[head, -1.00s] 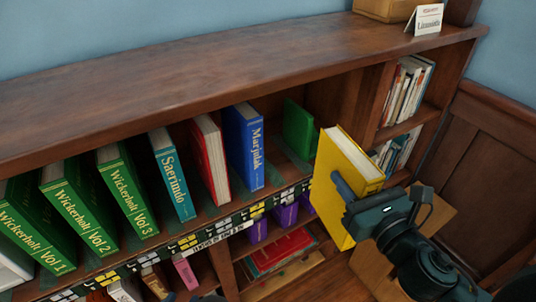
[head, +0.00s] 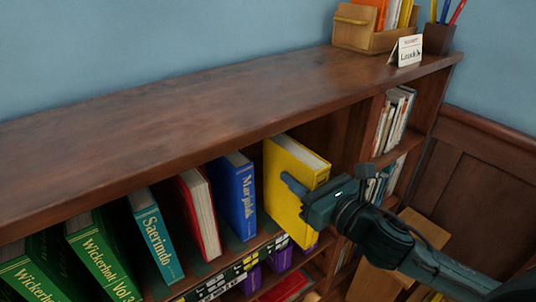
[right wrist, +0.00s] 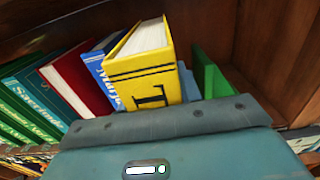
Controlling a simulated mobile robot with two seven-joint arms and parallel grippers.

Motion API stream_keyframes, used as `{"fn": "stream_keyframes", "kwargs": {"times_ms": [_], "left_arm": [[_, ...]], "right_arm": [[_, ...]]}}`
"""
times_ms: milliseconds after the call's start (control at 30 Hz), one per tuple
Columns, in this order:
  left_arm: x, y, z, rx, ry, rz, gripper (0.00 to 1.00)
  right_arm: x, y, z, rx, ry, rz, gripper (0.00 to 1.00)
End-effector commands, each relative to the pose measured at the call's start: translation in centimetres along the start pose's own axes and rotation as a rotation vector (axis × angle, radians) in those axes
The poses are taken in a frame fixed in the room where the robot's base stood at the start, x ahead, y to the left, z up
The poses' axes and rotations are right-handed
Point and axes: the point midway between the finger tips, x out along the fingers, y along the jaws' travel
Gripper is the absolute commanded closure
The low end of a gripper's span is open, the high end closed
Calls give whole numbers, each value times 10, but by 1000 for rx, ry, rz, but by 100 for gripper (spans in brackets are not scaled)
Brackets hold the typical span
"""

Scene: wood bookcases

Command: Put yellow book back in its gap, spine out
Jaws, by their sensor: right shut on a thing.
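The yellow book (head: 283,205) is upright and slightly tilted at the shelf opening, right of the blue book (head: 236,195). My right gripper (head: 300,190) is shut on it from the front right. In the right wrist view the yellow book (right wrist: 140,65) shows its spine, with black bands and lettering, facing my gripper, and its pages on top. There the blue book (right wrist: 97,68) is close on its left and a green book or bookend (right wrist: 207,75) is to its right, further back. How far the yellow book is inside the shelf is unclear. My left gripper is not in view.
A red book (head: 198,215), a teal book (head: 155,235) and green volumes (head: 100,255) stand further left. The bookcase top (head: 200,125) overhangs the row. A wooden box (head: 372,30) and a small card (head: 405,50) stand on top at the right.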

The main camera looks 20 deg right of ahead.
Motion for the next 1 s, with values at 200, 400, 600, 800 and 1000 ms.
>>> {"fn": "stream_keyframes", "kwargs": {"times_ms": [200, 400, 600, 800, 1000], "left_arm": [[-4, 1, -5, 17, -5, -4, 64], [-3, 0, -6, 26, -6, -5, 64], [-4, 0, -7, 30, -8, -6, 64], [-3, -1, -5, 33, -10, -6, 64], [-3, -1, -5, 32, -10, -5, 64]], "right_arm": [[45, 0, 6, 2, -11, 1, 100], [69, 0, 4, 0, -9, 1, 100], [85, 1, 5, 1, -10, 3, 100], [107, 1, -4, 3, -6, 2, 100], [106, 0, -12, 0, -8, 2, 100]]}}
